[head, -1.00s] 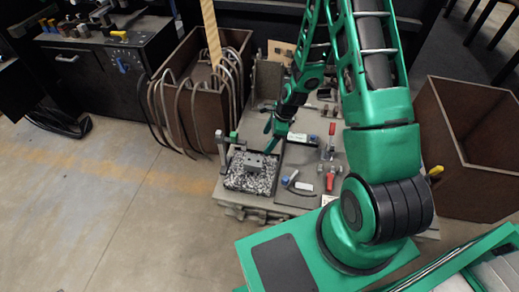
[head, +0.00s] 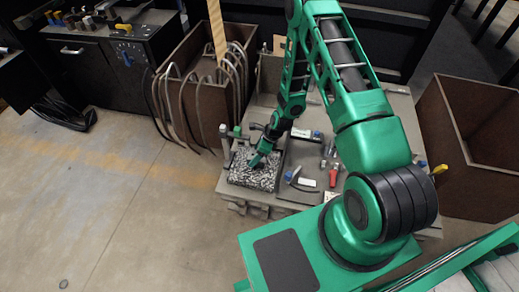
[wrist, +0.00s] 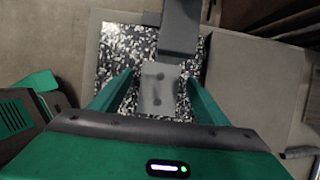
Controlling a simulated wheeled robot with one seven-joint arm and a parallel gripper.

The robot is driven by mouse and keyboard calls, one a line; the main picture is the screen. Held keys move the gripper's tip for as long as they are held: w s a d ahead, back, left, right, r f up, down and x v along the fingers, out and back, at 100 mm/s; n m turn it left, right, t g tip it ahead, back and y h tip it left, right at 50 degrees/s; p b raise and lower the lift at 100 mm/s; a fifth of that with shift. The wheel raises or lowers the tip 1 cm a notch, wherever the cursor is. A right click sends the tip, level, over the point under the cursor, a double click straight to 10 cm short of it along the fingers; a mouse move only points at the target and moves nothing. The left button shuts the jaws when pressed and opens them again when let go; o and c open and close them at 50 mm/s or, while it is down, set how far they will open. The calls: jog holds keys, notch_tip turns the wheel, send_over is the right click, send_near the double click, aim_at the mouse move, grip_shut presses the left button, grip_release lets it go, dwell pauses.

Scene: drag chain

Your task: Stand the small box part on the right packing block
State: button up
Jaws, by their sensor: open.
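A small grey box part (wrist: 158,92) with dark round holes shows in the wrist view over a black-and-white speckled surface (wrist: 115,55). My gripper (wrist: 161,78) is open, with one green finger on each side of the part. A gap shows on the left side; on the right the finger is very close, and I cannot tell if it touches. In the head view my gripper (head: 260,158) points down over the speckled bed (head: 245,178) and hides the part. I cannot single out the right packing block in either view.
A dark grey bar-like piece (wrist: 180,28) stands just beyond the part. A post (head: 225,140) rises at the bed's left edge. Right of the bed lie a red-handled tool (head: 333,176) and small items. A brown bin (head: 195,105) with hoses stands behind left.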

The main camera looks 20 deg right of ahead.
jog(key=shift+x, duration=1.2)
jog(key=shift+c, duration=0.4)
jog(key=c, duration=1.3)
jog(key=shift+r, duration=0.1)
jog(key=shift+r, duration=0.1)
jog(key=shift+r, duration=0.45)
jog(key=shift+d, duration=0.1)
jog(key=shift+s+d, duration=0.75)
jog(key=shift+d, duration=0.35)
jog(key=shift+s+d, duration=0.8)
jog(key=shift+d, duration=0.3)
